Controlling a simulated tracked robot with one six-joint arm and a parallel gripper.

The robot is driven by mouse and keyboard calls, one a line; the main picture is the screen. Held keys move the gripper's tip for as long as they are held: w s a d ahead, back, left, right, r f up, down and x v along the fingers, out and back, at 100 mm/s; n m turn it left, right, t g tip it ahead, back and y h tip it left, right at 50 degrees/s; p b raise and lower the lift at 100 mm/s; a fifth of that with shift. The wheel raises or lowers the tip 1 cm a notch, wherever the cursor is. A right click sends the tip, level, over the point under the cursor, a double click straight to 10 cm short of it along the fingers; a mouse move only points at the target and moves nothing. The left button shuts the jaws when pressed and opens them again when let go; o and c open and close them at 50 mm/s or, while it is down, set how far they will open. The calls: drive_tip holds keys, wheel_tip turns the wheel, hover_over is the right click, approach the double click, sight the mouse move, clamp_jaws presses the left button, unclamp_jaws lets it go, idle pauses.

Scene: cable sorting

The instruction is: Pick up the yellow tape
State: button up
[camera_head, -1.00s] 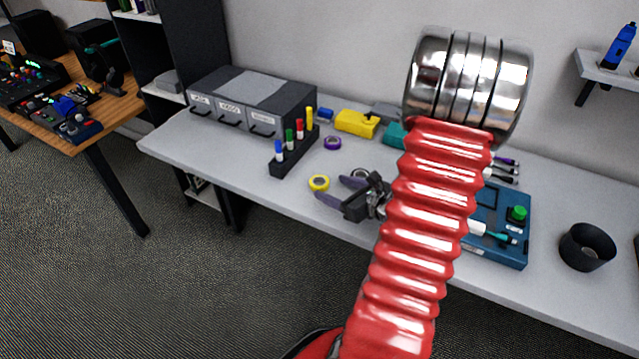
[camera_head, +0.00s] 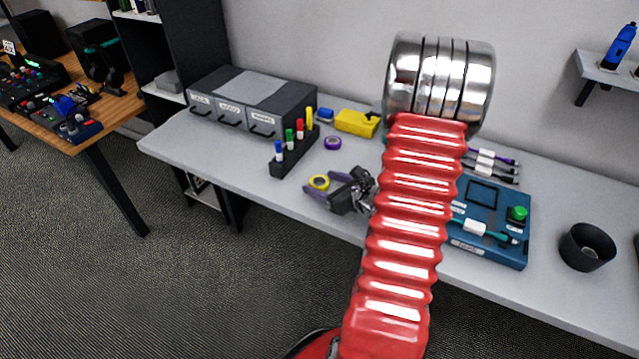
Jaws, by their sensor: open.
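The yellow tape (camera_head: 319,182) is a small ring lying on the grey table, left of centre, near the front edge. My gripper (camera_head: 322,186) is open, with its two dark purple-grey fingers pointing left. In the picture the tape lies between the spread fingertips. I cannot tell from this view whether the fingers touch it or how high they are above the table. My red arm hides part of the table right of the gripper.
A purple tape ring (camera_head: 333,143) lies behind the yellow one. A black marker rack (camera_head: 294,153) stands to the left, before a grey drawer unit (camera_head: 252,101). A yellow object (camera_head: 356,122) lies at the back. A blue panel (camera_head: 487,222) and black cup (camera_head: 587,247) are right.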

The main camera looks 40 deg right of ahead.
sight(324, 185)
drive_tip(key=shift+c, duration=0.3)
drive_tip(key=c, duration=1.1)
drive_tip(key=shift+o, duration=0.2)
drive_tip(key=shift+r, duration=0.1)
wheel_tip(324, 185, up, 10)
idle(0.4)
